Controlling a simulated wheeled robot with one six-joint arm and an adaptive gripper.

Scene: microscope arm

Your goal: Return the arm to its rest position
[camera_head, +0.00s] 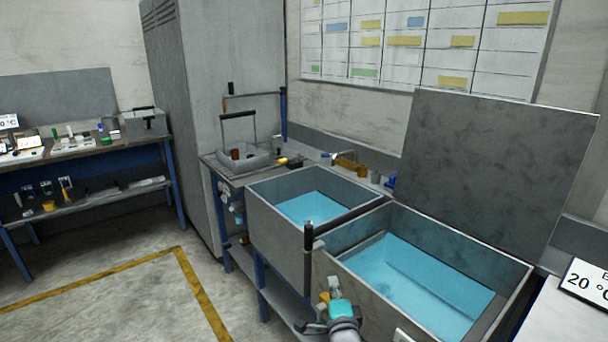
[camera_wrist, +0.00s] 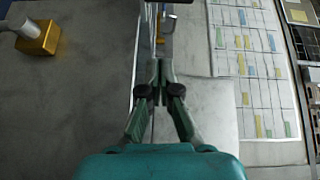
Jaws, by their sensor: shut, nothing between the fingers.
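My gripper (camera_wrist: 160,72) shows in the wrist view. Its two dark green fingers stretch away from the teal body, and their tips are together with nothing between them. In the head view my arm is at the bottom centre, with the teal part of my gripper (camera_head: 338,296) in front of the grey basins; its finger gap is too small to judge there. It looks clear of the basin wall, though the distance is hard to tell. Most of my arm is out of view.
Two open grey basins with blue interiors, a left one (camera_head: 257,208) and a right one (camera_head: 514,268), stand by the wall. A raised grey panel (camera_head: 490,170) stands behind. A dark-topped post (camera_head: 308,262) rises close to my gripper. Open floor (camera_head: 110,300) lies left.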

